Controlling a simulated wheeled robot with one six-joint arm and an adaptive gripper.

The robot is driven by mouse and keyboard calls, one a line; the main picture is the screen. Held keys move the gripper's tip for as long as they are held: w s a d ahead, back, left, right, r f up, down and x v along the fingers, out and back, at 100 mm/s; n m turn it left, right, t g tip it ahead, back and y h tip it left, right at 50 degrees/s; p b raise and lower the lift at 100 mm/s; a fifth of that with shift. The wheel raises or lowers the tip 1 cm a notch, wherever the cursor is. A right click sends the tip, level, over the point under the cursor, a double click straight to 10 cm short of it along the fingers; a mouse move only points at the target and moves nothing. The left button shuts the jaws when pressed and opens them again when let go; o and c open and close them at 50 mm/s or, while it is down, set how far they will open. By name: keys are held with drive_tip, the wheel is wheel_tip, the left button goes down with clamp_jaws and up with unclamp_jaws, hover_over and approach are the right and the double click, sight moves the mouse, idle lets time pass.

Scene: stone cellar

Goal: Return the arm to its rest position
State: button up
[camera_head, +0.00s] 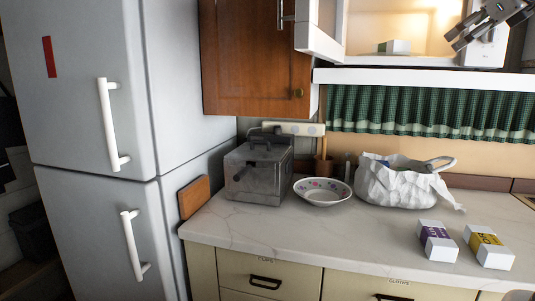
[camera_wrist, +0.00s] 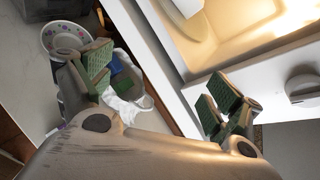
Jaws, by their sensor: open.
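My gripper (camera_head: 462,36) shows at the top right of the head view, in front of the lit white open compartment (camera_head: 392,76). In the wrist view its padded fingers are spread wide apart with nothing between them (camera_wrist: 156,84). A small white and green box (camera_head: 394,47) lies inside the open compartment, left of my gripper and apart from it. The rest of my arm is mostly outside the head view.
Below, the marble counter (camera_head: 300,231) holds a metal box-like appliance (camera_head: 258,172), a flowered bowl (camera_head: 322,191), a crumpled white bag (camera_head: 395,188), a purple-labelled box (camera_head: 437,241) and a yellow-labelled box (camera_head: 488,247). A wooden cabinet door (camera_head: 255,60) and fridge (camera_head: 90,90) stand left.

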drive_tip(key=s+a+f+n+g+h, duration=0.15)
drive_tip(key=s+f+n, duration=0.25)
drive_tip(key=f+n, duration=0.4)
drive_tip(key=s+d+f+n+g+y, duration=0.1)
drive_tip(key=s+f+n+g, duration=0.3)
drive_tip(key=f, duration=0.6)
drive_tip(key=s+a+f+n+g, duration=0.1)
drive_tip(key=s+a+f+n, duration=0.5)
drive_tip(key=s+f+n, duration=0.2)
drive_tip(key=s+a+f+n+g, duration=0.2)
drive_tip(key=s+a+f+n, duration=0.4)
drive_tip(key=s+f+n, duration=0.3)
drive_tip(key=shift+s+a+f+h, duration=0.15)
drive_tip(key=shift+s+f+h, duration=0.15)
drive_tip(key=shift+f, duration=0.6)
drive_tip(key=shift+c, duration=0.3)
